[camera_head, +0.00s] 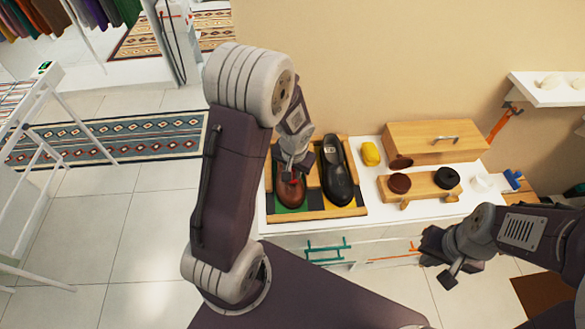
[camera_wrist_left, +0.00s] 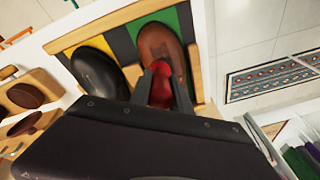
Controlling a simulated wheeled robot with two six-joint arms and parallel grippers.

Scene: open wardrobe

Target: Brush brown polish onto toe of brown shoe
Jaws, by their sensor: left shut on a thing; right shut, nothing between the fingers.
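The brown shoe (camera_head: 291,196) stands on the green part of a wooden tray (camera_head: 315,214), beside a black shoe (camera_head: 340,178). My left gripper (camera_head: 291,172) is over the brown shoe. In the left wrist view its fingers (camera_wrist_left: 164,76) are shut on a red thing (camera_wrist_left: 160,92), seemingly the brush, just above the brown shoe (camera_wrist_left: 160,44). The brush's far end is hidden, so contact with the shoe cannot be told. A brown polish tin (camera_head: 400,183) sits on a small wooden stand (camera_head: 424,190). My right gripper (camera_head: 441,272) is shut and empty in front of the white cabinet.
A wall shelf (camera_head: 548,92) is at the right.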

